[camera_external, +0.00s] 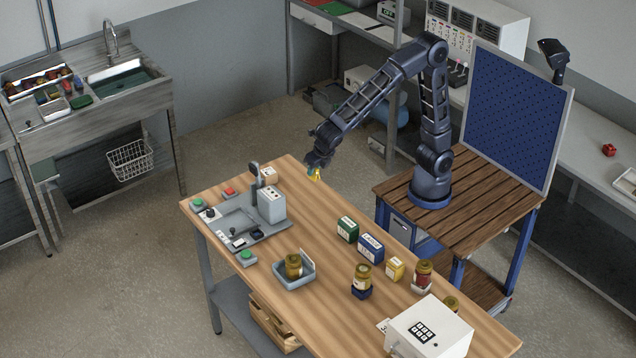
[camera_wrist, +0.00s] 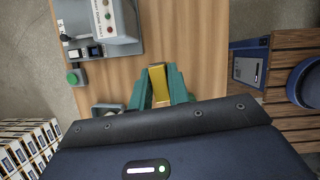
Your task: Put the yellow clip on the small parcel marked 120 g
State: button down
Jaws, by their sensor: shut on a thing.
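My gripper (camera_external: 314,174) is shut on the yellow clip (camera_wrist: 158,84), which sits between its two teal fingertips in the wrist view. In the external view the gripper is above the back edge of the table, with a bit of yellow at its tip. No parcel label can be read. A small brown box (camera_external: 270,175) stands near the table's back left corner. A green box (camera_external: 347,229), a blue box (camera_external: 371,248) and a small yellow box (camera_external: 395,269) stand in a row to the right. I cannot tell which is marked 120 g.
A grey station (camera_external: 265,237) with an upright unit (camera_external: 271,204) and coloured buttons is on the left of the table. A blue tray (camera_external: 294,280) holds a jar. More jars (camera_external: 361,281) and a white machine (camera_external: 430,327) stand to the right. Wood between station and boxes is clear.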

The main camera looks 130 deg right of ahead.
jog(key=w+d+r, duration=0.1)
jog(key=w+d, duration=0.1)
jog(key=d, duration=1.4)
jog(key=r+m, duration=0.1)
send_over(268, 169)
jog(key=a, duration=0.2)
jog(key=shift+g, duration=0.3)
notch_tip(268, 169, down, 19)
jog(key=shift+w+a+f, duration=0.1)
jog(key=c, duration=1.5)
grip_release()
jog(key=shift+o, duration=0.9)
